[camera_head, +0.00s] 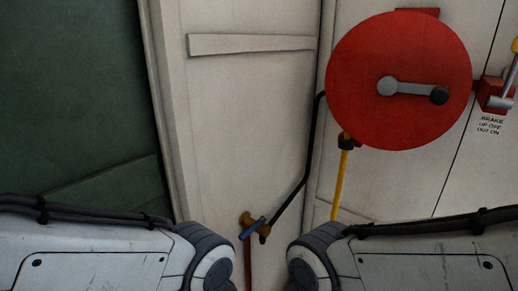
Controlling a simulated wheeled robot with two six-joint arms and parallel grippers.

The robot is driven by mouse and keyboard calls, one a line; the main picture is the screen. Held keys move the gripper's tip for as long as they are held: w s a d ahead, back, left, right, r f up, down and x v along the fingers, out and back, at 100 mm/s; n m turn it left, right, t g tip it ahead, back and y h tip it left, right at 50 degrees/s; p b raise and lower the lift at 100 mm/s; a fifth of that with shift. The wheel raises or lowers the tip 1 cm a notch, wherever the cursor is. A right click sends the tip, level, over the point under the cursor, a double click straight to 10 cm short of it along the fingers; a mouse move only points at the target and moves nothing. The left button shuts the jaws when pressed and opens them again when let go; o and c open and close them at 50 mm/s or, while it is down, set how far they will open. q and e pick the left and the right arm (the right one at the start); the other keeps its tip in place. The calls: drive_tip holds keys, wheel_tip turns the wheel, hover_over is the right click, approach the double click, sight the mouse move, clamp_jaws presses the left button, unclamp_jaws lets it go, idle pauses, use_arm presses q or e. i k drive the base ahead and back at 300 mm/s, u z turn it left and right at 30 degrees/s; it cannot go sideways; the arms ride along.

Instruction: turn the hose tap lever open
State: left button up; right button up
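The hose tap (247,219) is a brass fitting low on the pale wall panel, between my two arms. Its blue lever (252,227) slants, with its upper end to the right. A reddish-brown pipe (248,262) runs down below the tap. A black hose (307,165) runs from the tap's outlet up to the red hose reel (399,80). Both my arms reach in at the bottom, left and right of the tap. My grippers are outside the picture, so nothing shows of what they hold.
The reel has a grey crank with a dark knob (439,95). A yellow hose (341,182) hangs below the reel. A red brake box with a lever (494,94) is at the right edge, above a brake label (491,124). A dark green panel (70,90) is at left.

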sight(247, 232)
drive_tip(key=u, duration=2.25)
drive_tip(key=k, duration=1.05)
drive_tip(key=z, duration=0.7)
drive_tip(key=i, duration=0.5)
